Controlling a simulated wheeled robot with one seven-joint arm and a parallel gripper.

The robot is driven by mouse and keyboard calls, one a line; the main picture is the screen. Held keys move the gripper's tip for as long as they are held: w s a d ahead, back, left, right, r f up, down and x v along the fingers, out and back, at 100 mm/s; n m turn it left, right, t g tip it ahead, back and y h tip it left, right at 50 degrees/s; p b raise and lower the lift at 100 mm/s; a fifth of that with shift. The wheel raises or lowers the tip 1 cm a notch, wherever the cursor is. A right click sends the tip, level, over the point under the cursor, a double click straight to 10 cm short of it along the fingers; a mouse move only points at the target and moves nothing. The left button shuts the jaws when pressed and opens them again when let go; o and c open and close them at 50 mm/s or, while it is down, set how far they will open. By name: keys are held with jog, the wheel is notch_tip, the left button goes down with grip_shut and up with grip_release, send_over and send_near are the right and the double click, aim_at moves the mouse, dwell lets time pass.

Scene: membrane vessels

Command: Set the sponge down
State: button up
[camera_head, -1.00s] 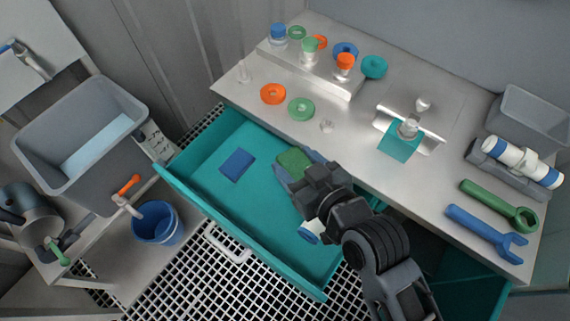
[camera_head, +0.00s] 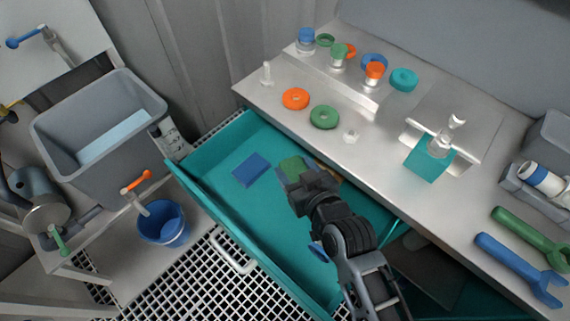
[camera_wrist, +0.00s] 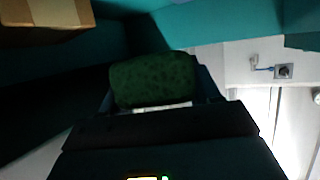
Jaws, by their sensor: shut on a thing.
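My gripper (camera_head: 290,172) is shut on the green sponge (camera_head: 292,165) and holds it over the open teal drawer (camera_head: 250,216). In the wrist view the speckled dark green sponge (camera_wrist: 154,80) sits between the fingers (camera_wrist: 205,82). I cannot tell whether the sponge touches the drawer floor. A flat blue piece (camera_head: 251,169) lies in the drawer to the left of my gripper.
A brown, box-like thing (camera_wrist: 45,20) shows in the wrist view, and a brownish edge (camera_head: 327,171) right of my gripper. The steel counter (camera_head: 385,150) behind carries rings, bottles and wrenches. The drawer's left floor is mostly clear. A blue bucket (camera_head: 162,224) stands at left.

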aim_at(287, 161)
jog(key=b+x, duration=0.1)
jog(key=x, duration=0.1)
jog(key=b+x, duration=0.1)
jog(key=x, duration=0.2)
jog(key=shift+f, duration=0.25)
jog(key=shift+w+a+f+b, duration=0.25)
jog(key=shift+w+f+b, duration=0.2)
jog(key=shift+f+b, duration=0.15)
jog(key=shift+w+a+f+b, duration=0.3)
jog(key=shift+w+f+b, duration=0.15)
jog(key=shift+w+b, duration=0.1)
jog(key=shift+r, duration=0.1)
jog(key=shift+f+b, duration=0.3)
jog(key=shift+f, duration=0.15)
jog(key=shift+f, duration=0.2)
jog(key=o, duration=1)
